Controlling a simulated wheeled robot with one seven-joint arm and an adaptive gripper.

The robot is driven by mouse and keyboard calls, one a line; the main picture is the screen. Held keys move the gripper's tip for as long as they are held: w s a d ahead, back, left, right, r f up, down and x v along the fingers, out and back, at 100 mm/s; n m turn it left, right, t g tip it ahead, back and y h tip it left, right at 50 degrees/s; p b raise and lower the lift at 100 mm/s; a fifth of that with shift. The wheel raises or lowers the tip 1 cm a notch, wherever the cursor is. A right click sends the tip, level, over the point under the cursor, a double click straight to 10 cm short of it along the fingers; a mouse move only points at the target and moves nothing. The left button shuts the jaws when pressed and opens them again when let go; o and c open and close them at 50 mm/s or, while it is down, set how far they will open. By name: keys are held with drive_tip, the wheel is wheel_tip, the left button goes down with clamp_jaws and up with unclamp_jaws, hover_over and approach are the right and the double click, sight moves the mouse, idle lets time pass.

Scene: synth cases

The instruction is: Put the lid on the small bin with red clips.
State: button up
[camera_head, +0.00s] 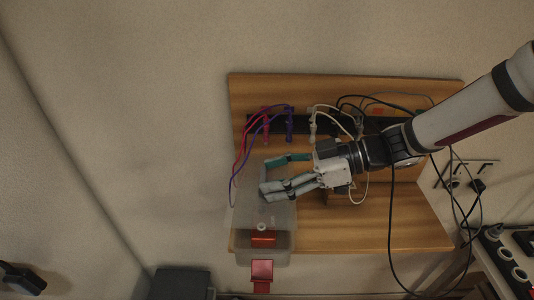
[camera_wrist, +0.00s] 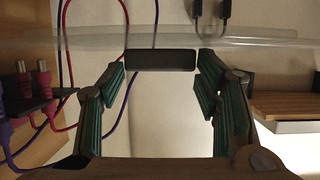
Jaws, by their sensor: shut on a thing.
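My gripper (camera_head: 275,175) is shut on a dark block-like handle, which sits between the green-padded fingers in the wrist view (camera_wrist: 160,60). A clear, thin lid (camera_wrist: 250,41) runs edge-on across the top of that view, behind the handle. In the head view a translucent grey shape (camera_head: 275,215) lies under and below the fingers at the board's left edge. Lid and small bin overlap there, and I cannot tell whether they touch. One red clip (camera_head: 263,239) shows within this shape, and another red clip (camera_head: 262,271) sticks out at its lower end.
A wooden board (camera_head: 350,232) lies below my arm. Red and purple cables (camera_head: 240,158) with plugs loop close to the left of my gripper. Black and white cables hang on the right. A power strip (camera_head: 507,255) is at the lower right.

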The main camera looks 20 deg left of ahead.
drive_tip(key=shift+w+a+f, duration=0.1)
drive_tip(key=shift+a+f, duration=0.05)
drive_tip(key=shift+f, duration=0.05)
wheel_tip(320, 180, down, 2)
drive_tip(key=shift+w+b, duration=0.15)
drive_tip(key=shift+b, duration=0.25)
drive_tip(key=shift+f+b, duration=0.5)
drive_tip(key=shift+f, duration=1.25)
drive_tip(key=shift+f, duration=0.9)
drive_tip(key=o, duration=1.2)
drive_tip(key=shift+o, duration=0.2)
drive_tip(key=shift+d, duration=0.2)
drive_tip(key=v, duration=1.2)
drive_tip(key=shift+f, duration=0.1)
